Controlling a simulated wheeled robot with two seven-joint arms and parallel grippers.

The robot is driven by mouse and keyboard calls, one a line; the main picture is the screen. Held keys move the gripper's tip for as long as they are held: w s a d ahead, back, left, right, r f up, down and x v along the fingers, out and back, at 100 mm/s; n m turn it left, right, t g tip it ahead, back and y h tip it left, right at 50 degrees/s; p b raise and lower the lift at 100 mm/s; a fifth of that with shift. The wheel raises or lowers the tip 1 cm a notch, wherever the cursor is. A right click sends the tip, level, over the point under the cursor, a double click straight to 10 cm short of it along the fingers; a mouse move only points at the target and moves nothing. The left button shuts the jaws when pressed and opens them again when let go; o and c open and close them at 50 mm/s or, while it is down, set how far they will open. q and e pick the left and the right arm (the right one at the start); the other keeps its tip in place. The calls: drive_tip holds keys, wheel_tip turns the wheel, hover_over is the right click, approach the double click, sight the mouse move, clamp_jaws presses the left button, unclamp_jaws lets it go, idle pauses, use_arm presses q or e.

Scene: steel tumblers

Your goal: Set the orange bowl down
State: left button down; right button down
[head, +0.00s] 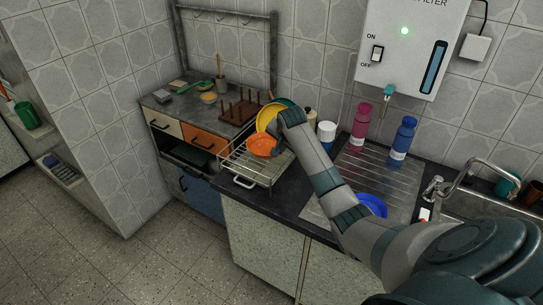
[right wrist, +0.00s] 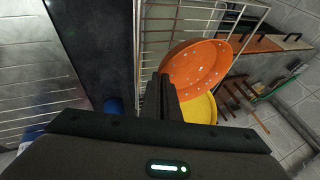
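The orange bowl (head: 261,145) is tilted at the wire dish rack (head: 236,165), in front of a yellow bowl (head: 266,118). In the right wrist view the orange bowl (right wrist: 203,66) shows light speckles, and its near edge meets the fingertips. My right gripper (head: 280,143) reaches in from the right, largely hidden by its own wrist. Its fingers (right wrist: 166,88) look closed on the bowl's edge. The bowl overlaps the rack, but I cannot tell whether it touches the wires. My left gripper is out of view.
A wooden peg rack (head: 240,107) stands behind the dish rack. A white-capped bottle (head: 326,133), a pink bottle (head: 361,121) and a blue bottle (head: 402,139) stand to the right. A blue bowl (head: 373,204) is on the drainboard.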

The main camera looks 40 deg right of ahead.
sight(272, 157)
drive_tip(key=w+a+f, duration=0.2)
drive_tip(key=w, duration=0.1)
drive_tip(key=shift+p, duration=0.35)
drive_tip(key=shift+d, duration=0.1)
drive_tip(key=shift+s, duration=0.1)
drive_tip(key=shift+f+p, duration=0.85)
drive_tip(key=shift+f, duration=1.2)
drive_tip(key=c, duration=2.4)
unclamp_jaws()
drive_tip(key=shift+f, duration=0.15)
drive_tip(key=o, duration=0.4)
drive_tip(key=shift+c, duration=0.2)
